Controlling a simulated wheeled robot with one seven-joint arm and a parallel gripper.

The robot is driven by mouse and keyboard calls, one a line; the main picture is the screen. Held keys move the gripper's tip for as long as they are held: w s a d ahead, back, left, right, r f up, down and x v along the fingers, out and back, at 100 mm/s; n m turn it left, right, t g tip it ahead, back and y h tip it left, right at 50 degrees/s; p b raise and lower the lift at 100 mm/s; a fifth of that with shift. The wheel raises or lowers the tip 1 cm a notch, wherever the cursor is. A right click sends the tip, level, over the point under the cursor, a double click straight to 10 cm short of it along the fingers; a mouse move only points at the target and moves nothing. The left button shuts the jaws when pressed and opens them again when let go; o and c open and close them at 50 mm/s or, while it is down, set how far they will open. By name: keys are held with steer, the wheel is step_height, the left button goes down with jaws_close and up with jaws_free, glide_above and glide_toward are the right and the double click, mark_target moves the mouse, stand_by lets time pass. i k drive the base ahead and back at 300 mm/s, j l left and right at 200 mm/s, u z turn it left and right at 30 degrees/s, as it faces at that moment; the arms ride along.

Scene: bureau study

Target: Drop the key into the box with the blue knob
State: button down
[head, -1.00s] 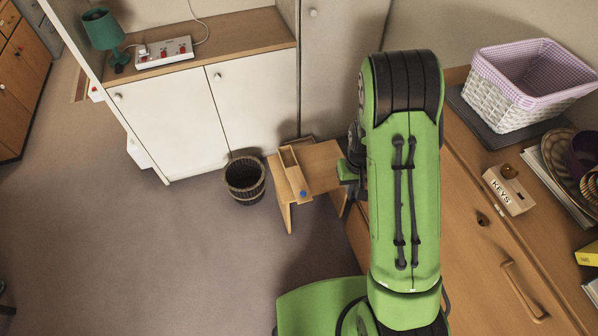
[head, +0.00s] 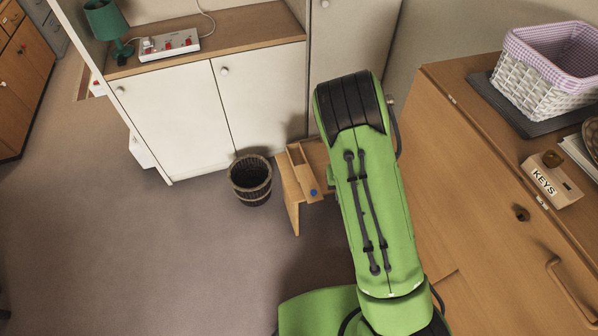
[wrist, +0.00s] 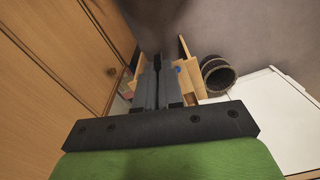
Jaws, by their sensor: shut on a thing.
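The box with the blue knob (head: 296,168) is a narrow open wooden box on a low wooden table; its blue knob (head: 314,192) is at its near end. In the wrist view the blue knob (wrist: 178,70) shows just right of my fingers, with the box partly hidden behind them. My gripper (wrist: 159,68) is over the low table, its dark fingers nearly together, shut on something. I take it to be the key, but its shape cannot be made out. In the head view my arm hides the gripper.
The low table (head: 291,200) stands between a dark wicker bin (head: 250,182) and a wooden bureau (head: 460,165). A KEYS holder (head: 553,182) and a white basket (head: 545,85) are on the bureau. A white cabinet (head: 180,125) stands behind. Floor at left is clear.

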mark_target(297, 163)
steer(key=i+j, duration=0.15)
steer(key=j, duration=0.15)
steer(key=i+j+z, duration=0.15)
steer(key=j, duration=0.2)
steer(key=i+j, duration=0.15)
steer(key=j, duration=0.2)
steer(key=i+j+z, duration=0.1)
steer(key=j, duration=0.2)
steer(key=i+j+z, duration=0.1)
steer(key=j, duration=0.25)
steer(key=i+j+z, duration=0.2)
steer(key=i+j, duration=0.5)
steer(key=i, duration=0.15)
